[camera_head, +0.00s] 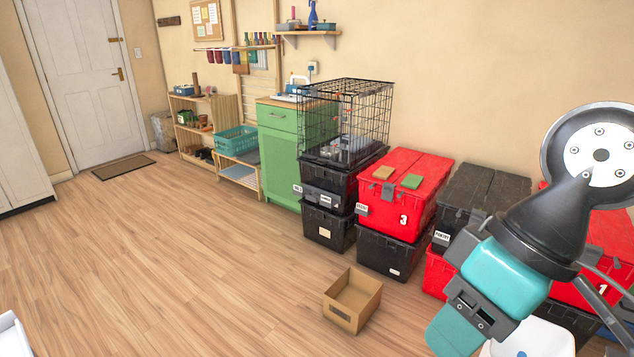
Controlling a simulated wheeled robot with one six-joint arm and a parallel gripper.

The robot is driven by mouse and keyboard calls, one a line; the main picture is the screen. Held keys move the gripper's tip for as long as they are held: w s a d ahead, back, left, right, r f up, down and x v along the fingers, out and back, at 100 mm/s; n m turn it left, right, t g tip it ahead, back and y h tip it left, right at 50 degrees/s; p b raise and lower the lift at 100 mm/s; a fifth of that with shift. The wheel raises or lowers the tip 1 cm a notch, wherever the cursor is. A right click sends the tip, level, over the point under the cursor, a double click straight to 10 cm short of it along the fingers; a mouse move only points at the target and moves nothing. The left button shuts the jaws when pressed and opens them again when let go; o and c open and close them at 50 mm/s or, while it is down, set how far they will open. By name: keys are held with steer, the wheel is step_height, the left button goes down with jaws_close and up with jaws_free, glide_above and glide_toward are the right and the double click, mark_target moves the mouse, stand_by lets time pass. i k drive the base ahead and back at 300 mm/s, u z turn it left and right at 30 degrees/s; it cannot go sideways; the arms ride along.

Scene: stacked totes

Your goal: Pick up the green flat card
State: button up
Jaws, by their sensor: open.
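The green flat card (411,181) lies flat on the lid of a red tote (403,220) marked 3, near its front right part. A tan flat card (383,172) lies to its left on the same lid, with a small gap between them. My arm fills the right side of the view, well to the right of and in front of the green card. I cannot make out my gripper's fingertips in this view. Nothing covers the green card.
A black wire crate (345,115) stands on stacked black totes left of the red tote. A closed dark tote (474,198) stands to its right. An open cardboard box (353,300) sits on the floor in front. The wooden floor at left is clear.

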mark_target(412, 181)
steer(key=u, duration=0.65)
steer(key=i, duration=2.7)
steer(key=z, duration=1.9)
steer(key=i, duration=0.5)
steer(key=z, duration=0.1)
